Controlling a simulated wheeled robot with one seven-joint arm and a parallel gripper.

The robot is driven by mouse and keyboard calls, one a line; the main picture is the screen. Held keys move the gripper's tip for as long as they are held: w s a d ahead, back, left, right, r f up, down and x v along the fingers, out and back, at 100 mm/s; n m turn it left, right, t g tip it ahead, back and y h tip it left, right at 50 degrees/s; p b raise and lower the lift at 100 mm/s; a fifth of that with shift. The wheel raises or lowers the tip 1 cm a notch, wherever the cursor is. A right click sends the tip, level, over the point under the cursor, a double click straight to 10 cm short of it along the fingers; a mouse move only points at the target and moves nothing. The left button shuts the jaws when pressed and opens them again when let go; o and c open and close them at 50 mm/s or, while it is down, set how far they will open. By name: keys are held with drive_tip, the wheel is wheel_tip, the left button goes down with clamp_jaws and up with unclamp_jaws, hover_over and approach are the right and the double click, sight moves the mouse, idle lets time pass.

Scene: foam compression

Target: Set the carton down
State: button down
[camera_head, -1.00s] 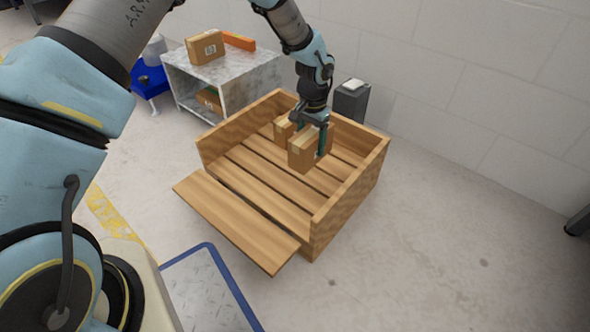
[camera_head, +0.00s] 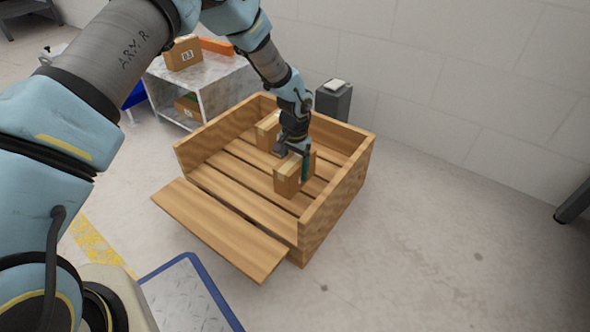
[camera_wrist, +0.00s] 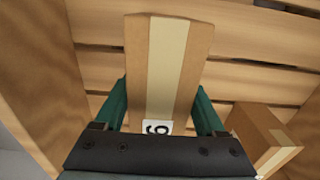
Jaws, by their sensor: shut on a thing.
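The held carton (camera_head: 287,180) is a small brown box with a pale tape strip. It is inside the slatted wooden crate (camera_head: 330,205), close to the slats; I cannot tell whether it touches them. My gripper (camera_head: 293,160) is shut on it from above. In the wrist view the carton (camera_wrist: 163,60) sits between the two green fingers of my gripper (camera_wrist: 160,105), with part of a white label showing. A second carton (camera_head: 267,130) stands in the crate behind and left of it, and it also shows at the lower right of the wrist view (camera_wrist: 262,138).
The crate's front panel (camera_head: 220,228) is folded down outward. Crate walls rise at the sides and back. A metal shelf (camera_head: 225,88) with a carton (camera_head: 183,53) and an orange object (camera_head: 217,46) stands behind. A dark grey post (camera_head: 333,102) is behind the crate. Slats at the front left are clear.

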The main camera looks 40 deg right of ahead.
unclamp_jaws()
drive_tip(key=shift+f, duration=0.15)
wheel_tip(320, 180, up, 12)
drive_tip(key=p, duration=0.5)
drive_tip(key=shift+r+p, duration=0.2)
drive_tip(key=shift+p, duration=0.1)
